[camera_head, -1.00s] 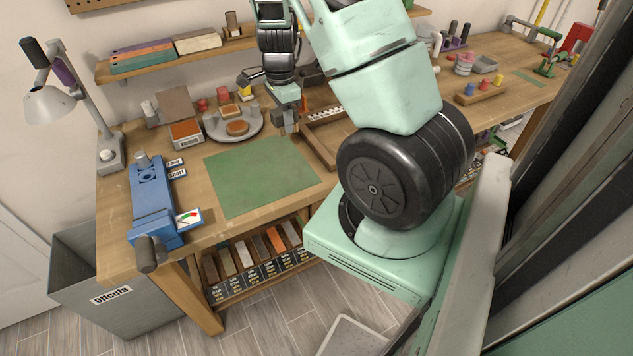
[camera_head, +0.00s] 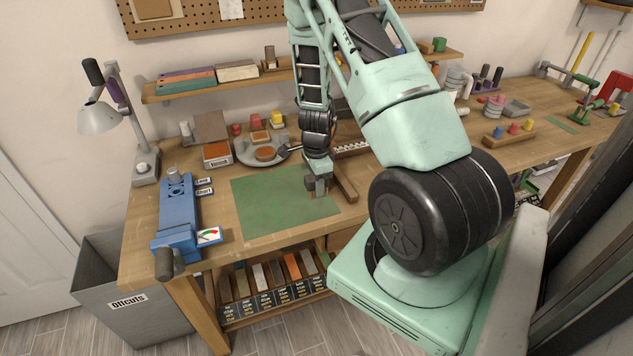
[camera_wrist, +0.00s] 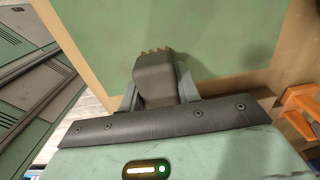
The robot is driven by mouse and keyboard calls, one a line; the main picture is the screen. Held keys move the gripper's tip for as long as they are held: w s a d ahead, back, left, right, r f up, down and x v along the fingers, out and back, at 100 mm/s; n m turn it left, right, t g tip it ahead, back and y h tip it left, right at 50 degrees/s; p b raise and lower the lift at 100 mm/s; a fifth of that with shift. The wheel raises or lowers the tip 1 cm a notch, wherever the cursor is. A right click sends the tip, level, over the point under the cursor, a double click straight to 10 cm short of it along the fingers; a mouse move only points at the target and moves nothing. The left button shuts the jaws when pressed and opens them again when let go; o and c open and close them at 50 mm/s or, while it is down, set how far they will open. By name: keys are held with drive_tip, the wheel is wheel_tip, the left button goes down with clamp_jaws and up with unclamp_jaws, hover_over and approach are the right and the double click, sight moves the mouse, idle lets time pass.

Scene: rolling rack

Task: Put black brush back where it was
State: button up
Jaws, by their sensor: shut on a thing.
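My gripper (camera_head: 318,186) is low over the right part of the green mat (camera_head: 265,205) on the workbench. In the wrist view my gripper (camera_wrist: 160,88) is shut on a dark grey-brown piece, the black brush (camera_wrist: 155,75), held between both fingers. A short, ragged, brownish edge shows at its far end, against the mat. In the head view the brush is small and partly hidden by my fingers, so I cannot tell whether it touches the mat.
A wooden tray (camera_head: 346,189) stands just right of my gripper, partly behind my arm. A blue vise (camera_head: 176,215) is at the left. The mat's left part is clear.

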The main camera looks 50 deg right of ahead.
drive_tip(key=o, duration=0.5)
drive_tip(key=shift+f, duration=0.15)
drive_tip(key=o, duration=0.4)
drive_tip(key=shift+o, duration=0.2)
wheel_tip(320, 180, up, 12)
drive_tip(key=shift+r, duration=0.25)
